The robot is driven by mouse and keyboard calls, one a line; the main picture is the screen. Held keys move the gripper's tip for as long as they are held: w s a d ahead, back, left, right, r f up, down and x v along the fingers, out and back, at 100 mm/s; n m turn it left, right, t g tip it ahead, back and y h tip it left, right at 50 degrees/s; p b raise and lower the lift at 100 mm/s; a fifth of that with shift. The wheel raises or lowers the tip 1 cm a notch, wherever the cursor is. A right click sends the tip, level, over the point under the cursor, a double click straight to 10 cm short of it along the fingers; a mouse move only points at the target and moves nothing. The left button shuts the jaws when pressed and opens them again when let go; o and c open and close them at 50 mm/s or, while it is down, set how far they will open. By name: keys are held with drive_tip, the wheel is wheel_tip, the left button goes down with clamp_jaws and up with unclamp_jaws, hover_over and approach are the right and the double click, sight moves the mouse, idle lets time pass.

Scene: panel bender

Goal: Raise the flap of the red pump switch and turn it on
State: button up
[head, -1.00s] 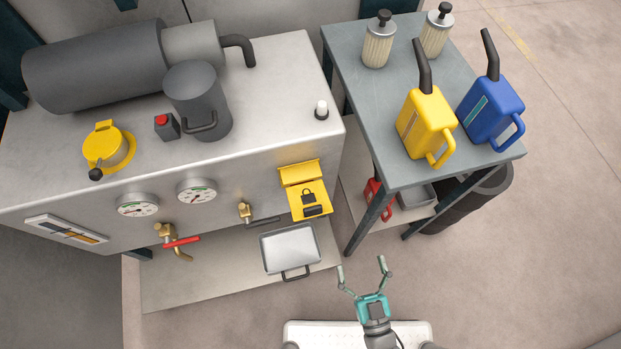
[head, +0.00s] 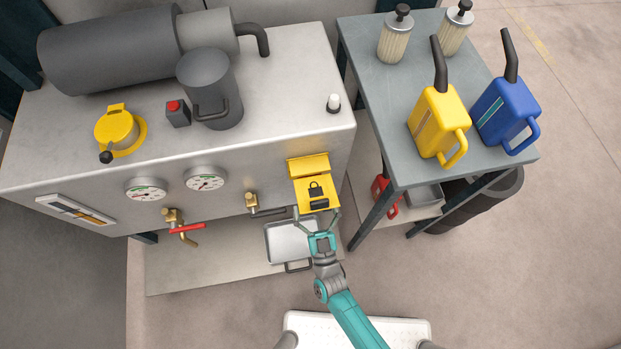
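A yellow hinged flap (head: 316,192) with a padlock mark and a black bar hangs on the front of the machine. It is down, below a yellow top piece (head: 308,166). No red switch shows there; whatever is behind the flap is hidden. My gripper (head: 317,212) is open, with its fingers spread to either side of the flap's lower end. I cannot tell whether they touch it. A small grey box with a red button (head: 178,112) stands on top of the machine.
A grey tray (head: 290,242) lies on the low shelf below the flap. A brass valve (head: 252,202) with a dark lever sits left of the flap, and a red-handled tap (head: 186,228) is farther left. A side table (head: 378,90) with yellow and blue cans stands at right.

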drive_tip(key=x, duration=0.7)
drive_tip(key=c, duration=1.1)
